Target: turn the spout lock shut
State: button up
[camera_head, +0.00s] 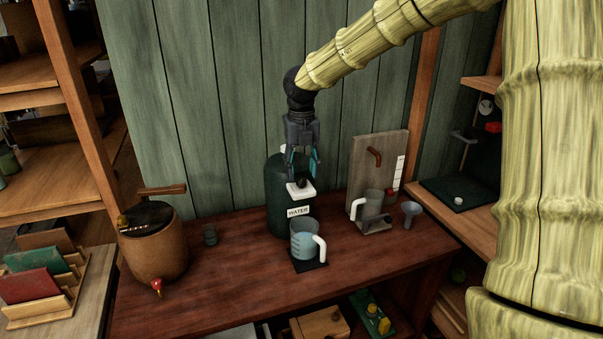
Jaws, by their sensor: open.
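A dark green container (276,215) labelled WATER (298,211) stands on the red-brown counter. On its front is a white block (299,192) with a small dark knob (301,183); this looks like the spout lock, but its setting is too small to tell. My gripper (302,172) points down just above the knob, its fingers apart and in front of the container's upper part. I cannot tell whether a fingertip touches the knob. A clear jug (303,240) with a white handle stands below on a black mat (311,265).
A brown pot (154,245) with a red-tipped tap and a small dark jar (209,234) are at left. At right stand a grey board (376,158), a second jug (369,207) and a funnel (411,211). The counter's front right (385,258) is clear.

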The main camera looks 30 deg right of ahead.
jog(key=shift+f, duration=1.15)
jog(key=c, duration=1)
jog(key=shift+c, duration=0.2)
jog(key=shift+r+p, duration=0.1)
jog(key=shift+p, duration=0.25)
jog(key=shift+n+p, duration=0.55)
jog(key=shift+n, duration=0.15)
jog(key=shift+w+n+p, duration=0.1)
jog(key=shift+n+p, duration=0.65)
jog(key=shift+n, duration=0.15)
